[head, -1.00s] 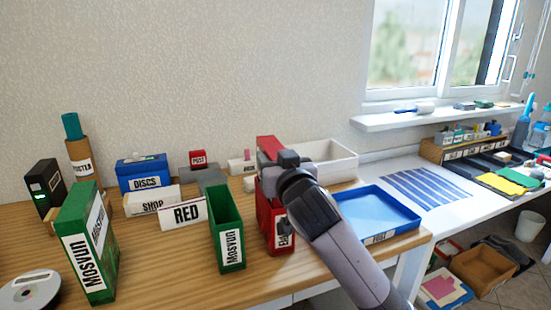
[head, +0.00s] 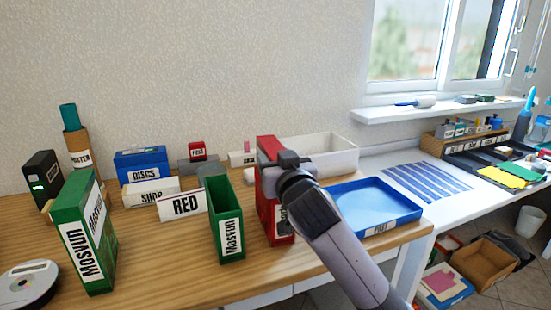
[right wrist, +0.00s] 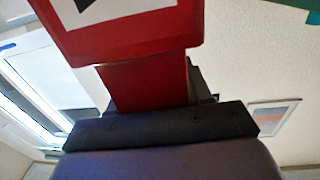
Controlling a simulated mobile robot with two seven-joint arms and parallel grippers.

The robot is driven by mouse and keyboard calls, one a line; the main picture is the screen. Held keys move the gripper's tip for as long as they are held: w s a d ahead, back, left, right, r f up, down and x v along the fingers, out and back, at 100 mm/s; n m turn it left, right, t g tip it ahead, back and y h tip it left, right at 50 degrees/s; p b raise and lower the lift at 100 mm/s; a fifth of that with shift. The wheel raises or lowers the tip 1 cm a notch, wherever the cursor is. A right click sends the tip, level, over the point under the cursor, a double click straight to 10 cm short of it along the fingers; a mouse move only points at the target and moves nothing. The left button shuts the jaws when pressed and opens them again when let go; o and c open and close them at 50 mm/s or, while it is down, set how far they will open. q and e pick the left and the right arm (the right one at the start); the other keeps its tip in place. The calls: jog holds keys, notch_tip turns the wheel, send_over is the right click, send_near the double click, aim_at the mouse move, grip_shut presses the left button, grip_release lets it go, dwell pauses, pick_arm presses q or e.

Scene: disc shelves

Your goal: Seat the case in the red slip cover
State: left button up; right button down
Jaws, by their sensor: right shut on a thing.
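The red case (head: 267,147) is upright, its top standing above my right gripper (head: 279,167), which is shut on it. The red slip cover (head: 269,215) stands on the wooden desk right below, its white label partly hidden by my arm. In the right wrist view the narrower case (right wrist: 150,85) runs from my gripper (right wrist: 160,128) to the wider cover (right wrist: 192,30). The case seems to be partly within the cover's mouth, but my gripper and arm hide how deep in the head view. My left gripper is not in view.
A green slip cover (head: 227,225) stands open close on the left, with the RED sign (head: 186,205) behind it. A green case (head: 84,240) stands farther left. A blue tray (head: 398,229) lies at the right; a white bin (head: 335,153) is behind.

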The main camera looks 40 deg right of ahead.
jog(key=shift+f, duration=0.2)
jog(key=shift+c, duration=2.4)
grip_release()
jog(key=shift+o, duration=0.4)
jog(key=v, duration=0.7)
jog(key=shift+r, duration=0.1)
jog(key=shift+s, duration=0.15)
